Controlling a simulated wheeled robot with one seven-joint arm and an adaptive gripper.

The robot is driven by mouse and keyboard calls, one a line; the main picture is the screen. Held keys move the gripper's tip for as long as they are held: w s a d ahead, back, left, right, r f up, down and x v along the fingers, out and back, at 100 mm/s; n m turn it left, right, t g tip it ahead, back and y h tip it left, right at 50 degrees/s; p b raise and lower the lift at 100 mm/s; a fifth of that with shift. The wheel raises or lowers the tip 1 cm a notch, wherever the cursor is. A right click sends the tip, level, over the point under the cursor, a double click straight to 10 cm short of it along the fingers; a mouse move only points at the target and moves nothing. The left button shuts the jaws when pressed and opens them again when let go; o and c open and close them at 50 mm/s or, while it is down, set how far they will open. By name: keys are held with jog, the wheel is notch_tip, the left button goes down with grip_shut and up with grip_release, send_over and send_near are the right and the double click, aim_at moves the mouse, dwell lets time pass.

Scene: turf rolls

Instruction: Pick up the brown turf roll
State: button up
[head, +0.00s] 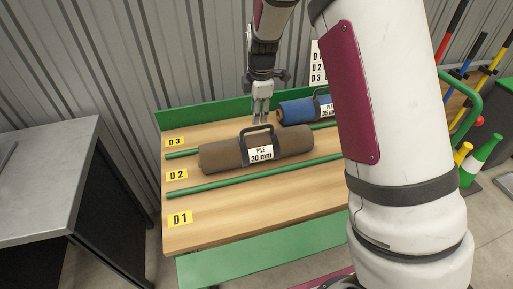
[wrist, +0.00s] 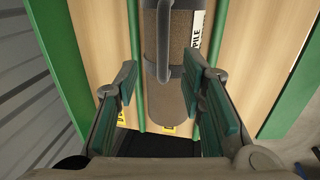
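The brown turf roll (head: 221,155) lies on the wooden table (head: 215,216) in lane D2. It has dark straps, a dark carry handle (head: 256,131) on top and a white label reading "PILE 30 mm" (head: 261,154). My gripper (head: 261,117) is above and just behind the handle, pointing down. In the wrist view my gripper (wrist: 164,100) is open, with its two green-padded fingers on either side of the roll (wrist: 167,102). The handle (wrist: 163,45) shows ahead of the fingers, and nothing is between the pads in a grip.
A blue turf roll (head: 299,110) with a handle lies behind in lane D3. Green rails (head: 262,177) divide the lanes, and a green board (head: 200,117) edges the back. Lane D1 in front is empty. A grey-topped bench (head: 50,165) stands at left.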

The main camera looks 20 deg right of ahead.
aim_at(255, 128)
jog(key=f, duration=0.2)
jog(key=w+f, duration=0.1)
jog(key=f, duration=0.5)
jog(key=shift+w+a+f, duration=0.1)
jog(key=shift+w+f, duration=0.05)
jog(key=shift+f, duration=0.05)
grip_shut()
jog(key=shift+r, duration=0.15)
